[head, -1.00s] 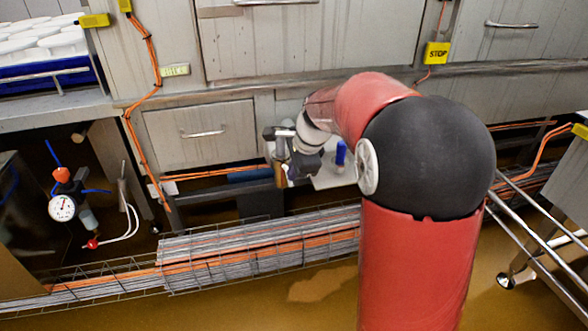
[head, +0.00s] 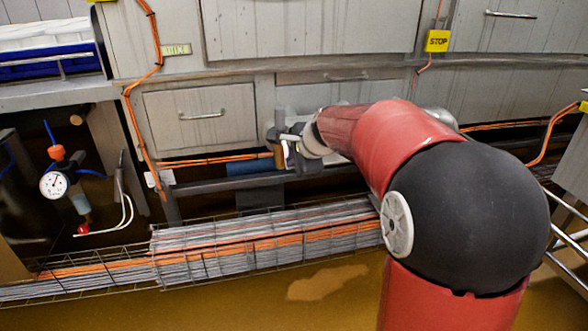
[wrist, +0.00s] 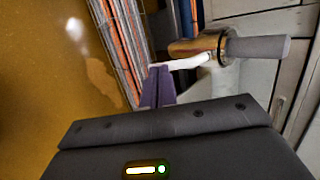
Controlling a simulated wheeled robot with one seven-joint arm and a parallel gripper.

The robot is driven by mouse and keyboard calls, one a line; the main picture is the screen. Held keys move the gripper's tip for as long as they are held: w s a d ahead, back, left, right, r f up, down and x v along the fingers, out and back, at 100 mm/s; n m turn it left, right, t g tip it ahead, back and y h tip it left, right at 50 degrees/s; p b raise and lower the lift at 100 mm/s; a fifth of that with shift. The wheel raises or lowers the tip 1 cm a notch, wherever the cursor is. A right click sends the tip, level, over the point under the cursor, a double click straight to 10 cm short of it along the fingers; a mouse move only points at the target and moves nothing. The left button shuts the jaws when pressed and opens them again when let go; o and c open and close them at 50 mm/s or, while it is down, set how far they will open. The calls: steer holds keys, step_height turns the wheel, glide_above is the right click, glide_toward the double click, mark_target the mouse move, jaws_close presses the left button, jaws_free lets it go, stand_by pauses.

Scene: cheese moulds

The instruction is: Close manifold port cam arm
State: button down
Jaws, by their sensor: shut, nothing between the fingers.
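The manifold port shows in the wrist view as a brass cylinder (wrist: 192,47) with a metal ring and a grey round end (wrist: 258,47) pointing right. A white lever, which looks like the cam arm (wrist: 195,65), runs left from beside the ring, below the brass part. My gripper (wrist: 157,72) is shut and empty, with its purple fingers at the lever's left end. I cannot tell whether they touch. In the head view the brass part (head: 278,157) is small beside my gripper (head: 294,160), and my arm hides much of that area.
A wire cable tray (head: 250,245) with grey and orange cables runs low in front of the cabinets. A pressure gauge (head: 54,185) with thin hoses is at left. A drawer (head: 200,130) is above the rail.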

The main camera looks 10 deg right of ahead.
steer(key=shift+w+f+b, duration=0.15)
steer(key=shift+w+f, duration=0.15)
steer(key=shift+f, duration=0.4)
steer(key=shift+w+f+b, duration=0.2)
steer(key=shift+w+f, duration=0.15)
steer(key=shift+f, duration=0.4)
steer(key=shift+w+f+b, duration=0.15)
steer(key=shift+w+f, duration=0.15)
steer(key=shift+f, duration=0.4)
